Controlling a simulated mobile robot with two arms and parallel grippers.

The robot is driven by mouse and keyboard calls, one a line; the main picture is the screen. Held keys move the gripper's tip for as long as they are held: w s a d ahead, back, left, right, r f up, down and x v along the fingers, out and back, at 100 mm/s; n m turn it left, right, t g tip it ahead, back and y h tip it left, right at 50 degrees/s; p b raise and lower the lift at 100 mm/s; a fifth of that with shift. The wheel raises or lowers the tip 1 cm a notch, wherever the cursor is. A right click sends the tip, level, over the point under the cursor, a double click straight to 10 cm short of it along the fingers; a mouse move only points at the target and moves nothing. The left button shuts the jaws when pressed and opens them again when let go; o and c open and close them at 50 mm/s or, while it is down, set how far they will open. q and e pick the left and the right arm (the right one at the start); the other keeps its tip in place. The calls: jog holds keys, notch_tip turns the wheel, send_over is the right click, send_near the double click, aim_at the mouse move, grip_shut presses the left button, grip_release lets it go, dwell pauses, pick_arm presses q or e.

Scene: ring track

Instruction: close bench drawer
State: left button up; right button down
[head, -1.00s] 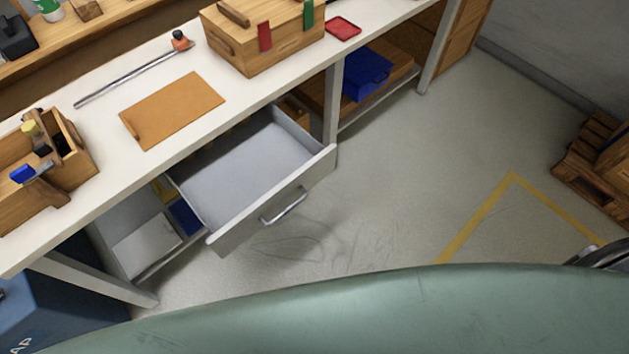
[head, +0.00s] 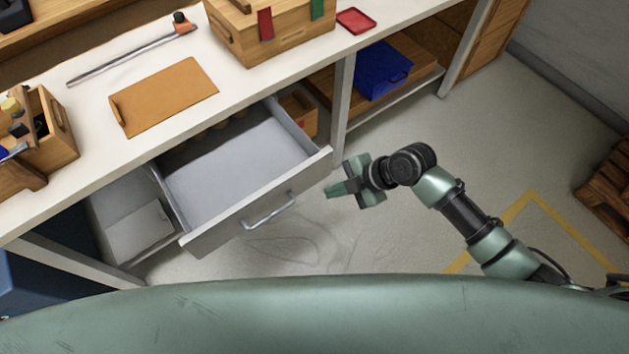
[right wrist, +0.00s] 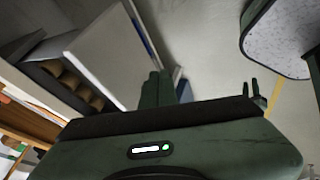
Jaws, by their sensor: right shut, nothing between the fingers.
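The grey bench drawer (head: 240,160) stands pulled well out from under the white bench and looks empty in its visible part. Its front carries a silver bar handle (head: 270,210). My right gripper (head: 331,191) is shut and empty. In the head view it appears just right of the drawer front's right end, with a small gap in the picture. In the right wrist view the drawer (right wrist: 105,55) shows at upper left, beyond the shut fingers (right wrist: 158,88). My left gripper is not in view.
The bench top (head: 75,180) holds a tan board (head: 165,97), a metal bar tool (head: 130,54) and wooden boxes. A bench leg (head: 343,100) and a blue bin (head: 383,72) are right of the drawer. Floor before the drawer is clear.

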aim_at(302, 188)
jog(key=w+a+f, duration=0.2)
jog(key=w+a+f+p, duration=0.1)
jog(key=w+a+f, duration=0.1)
jog(key=a, duration=0.1)
jog(key=shift+w, duration=0.2)
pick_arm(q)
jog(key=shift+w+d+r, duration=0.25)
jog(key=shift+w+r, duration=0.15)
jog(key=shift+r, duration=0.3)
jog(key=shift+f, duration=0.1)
